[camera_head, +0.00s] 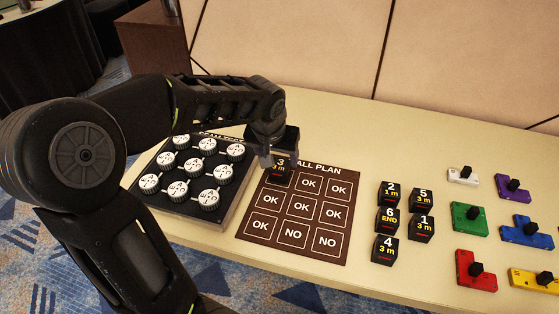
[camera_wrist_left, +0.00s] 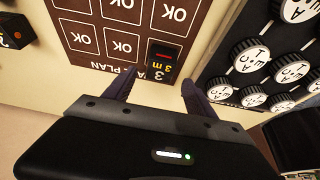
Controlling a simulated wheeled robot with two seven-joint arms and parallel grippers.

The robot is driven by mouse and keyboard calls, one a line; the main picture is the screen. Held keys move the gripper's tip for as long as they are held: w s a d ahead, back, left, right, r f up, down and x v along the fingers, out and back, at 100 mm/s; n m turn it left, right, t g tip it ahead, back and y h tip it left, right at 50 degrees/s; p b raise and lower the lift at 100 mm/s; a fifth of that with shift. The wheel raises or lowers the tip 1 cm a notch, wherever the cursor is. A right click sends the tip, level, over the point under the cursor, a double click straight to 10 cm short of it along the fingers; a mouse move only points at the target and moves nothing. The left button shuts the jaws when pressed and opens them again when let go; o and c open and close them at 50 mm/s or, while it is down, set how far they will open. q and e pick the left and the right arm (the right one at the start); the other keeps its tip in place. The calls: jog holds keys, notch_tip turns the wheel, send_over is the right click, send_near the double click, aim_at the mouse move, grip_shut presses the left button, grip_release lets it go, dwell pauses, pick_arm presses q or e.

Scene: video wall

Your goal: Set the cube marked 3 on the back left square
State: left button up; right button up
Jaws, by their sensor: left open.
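The black cube marked 3 (camera_head: 280,172) stands on the back left square of the brown plan board (camera_head: 293,251). My left gripper (camera_head: 279,154) is over the back edge of that square, right by the cube. In the left wrist view the cube (camera_wrist_left: 163,60) shows upside down, and the open fingers of my left gripper (camera_wrist_left: 160,88) are on either side of its near end, with clear gaps. The gripper partly hides the back of the square in the head view. My right gripper is not in view.
A black panel with white knobs (camera_head: 188,184) stands close to the board's left. Right of the board are several other black cubes (camera_head: 388,219), then coloured blocks with black knobs (camera_head: 470,219). Bare table lies behind the board. A padded wall (camera_head: 460,60) borders the table's back.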

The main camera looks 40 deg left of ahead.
pick_arm(q)
jog(key=v, duration=0.7)
